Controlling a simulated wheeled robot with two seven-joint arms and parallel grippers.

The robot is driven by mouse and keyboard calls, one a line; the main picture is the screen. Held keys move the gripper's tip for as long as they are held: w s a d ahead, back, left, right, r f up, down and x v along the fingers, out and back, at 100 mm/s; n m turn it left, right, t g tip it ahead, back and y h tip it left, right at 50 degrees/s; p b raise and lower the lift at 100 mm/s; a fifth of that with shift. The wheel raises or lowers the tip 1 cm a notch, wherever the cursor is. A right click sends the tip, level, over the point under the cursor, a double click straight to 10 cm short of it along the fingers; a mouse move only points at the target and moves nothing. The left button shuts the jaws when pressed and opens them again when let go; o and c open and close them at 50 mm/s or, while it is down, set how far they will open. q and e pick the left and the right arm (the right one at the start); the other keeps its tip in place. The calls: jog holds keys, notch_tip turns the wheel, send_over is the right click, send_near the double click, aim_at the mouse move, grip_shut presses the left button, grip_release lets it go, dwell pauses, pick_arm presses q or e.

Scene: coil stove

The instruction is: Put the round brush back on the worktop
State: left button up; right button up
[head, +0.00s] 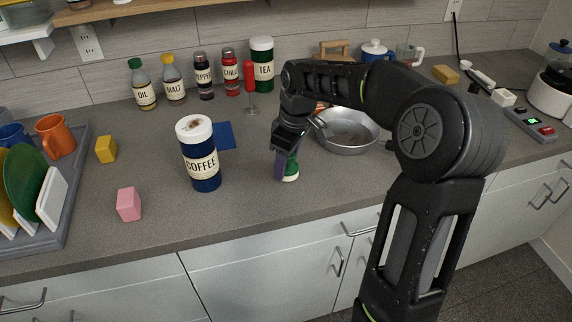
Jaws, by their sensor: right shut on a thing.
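The round brush (291,172) has a green body and a pale lower rim. It is at or just above the grey worktop (240,220), near the front edge; I cannot tell whether it touches. My right gripper (286,168) points down and is shut on the brush, hiding its upper part. My left gripper is not in view.
A coffee canister (199,155) stands left of the brush, with a blue cloth (224,135) behind it. A metal pan (347,132) is behind right. A pink block (129,204) and a dish rack (70,205) are further left. The front worktop is clear.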

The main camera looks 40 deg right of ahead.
aim_at(293, 155)
jog(key=shift+f, duration=0.5)
jog(key=shift+f, duration=0.1)
jog(key=o, duration=1.3)
jog(key=r, duration=0.4)
jog(key=s+r, duration=0.1)
jog(key=r, duration=0.7)
jog(key=shift+s+d, duration=0.35)
jog(key=shift+d, duration=0.05)
